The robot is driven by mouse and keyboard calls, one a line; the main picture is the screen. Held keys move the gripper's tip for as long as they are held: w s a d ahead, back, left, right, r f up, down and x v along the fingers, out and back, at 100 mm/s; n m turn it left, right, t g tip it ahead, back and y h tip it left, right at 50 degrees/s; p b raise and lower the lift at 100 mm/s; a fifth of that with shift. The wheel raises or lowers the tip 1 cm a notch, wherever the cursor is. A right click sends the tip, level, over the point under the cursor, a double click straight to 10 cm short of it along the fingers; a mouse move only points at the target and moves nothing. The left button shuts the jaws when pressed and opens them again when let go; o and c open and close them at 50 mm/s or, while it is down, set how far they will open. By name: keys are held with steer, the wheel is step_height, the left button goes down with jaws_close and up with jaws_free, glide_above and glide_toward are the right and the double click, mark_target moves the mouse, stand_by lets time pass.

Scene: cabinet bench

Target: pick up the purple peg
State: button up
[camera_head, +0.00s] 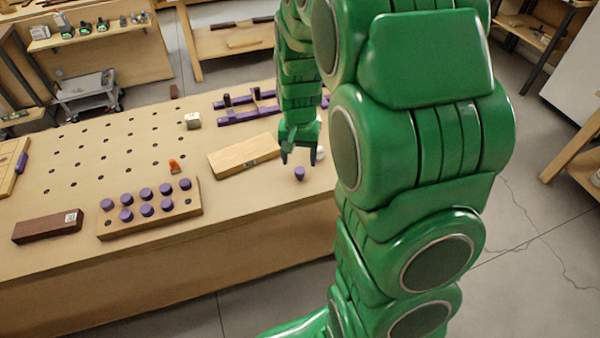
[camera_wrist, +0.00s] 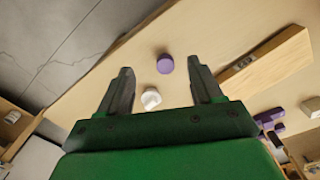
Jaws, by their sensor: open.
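The loose purple peg (camera_head: 300,174) stands on the bench near its front edge, apart from the other pegs. My gripper (camera_head: 301,156) is above and slightly behind it in the head view, pointing down. In the wrist view the peg (camera_wrist: 165,64) shows ahead of and between the two open fingers (camera_wrist: 160,80), closer to the right one. Nothing is held. A small white object (camera_wrist: 151,98) also lies between the fingers in the wrist view; in the head view it (camera_head: 319,154) is partly hidden by my arm.
A wooden block (camera_head: 245,156) lies just left of the peg. A wooden rack (camera_head: 150,222) with several purple pegs stands further left, near an orange item (camera_head: 174,166) and a dark brown block (camera_head: 48,227). Purple clamps (camera_head: 248,107) lie behind. The bench's front edge is near the peg.

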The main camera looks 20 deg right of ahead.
mark_target(300, 170)
steer(key=shift+m, duration=0.3)
steer(key=w+f, duration=0.1)
steer(key=f, duration=0.1)
steer(key=w+d+f, duration=0.1)
steer(key=w, duration=0.1)
steer(key=shift+f, duration=1.5)
steer(key=shift+w+d+f, duration=0.1)
steer(key=shift+w+f, duration=0.05)
steer(key=shift+f, duration=1.15)
steer(key=shift+w+d+f, duration=0.1)
steer(key=shift+f, duration=1.15)
steer(key=c, duration=1.1)
steer(key=shift+r, duration=0.1)
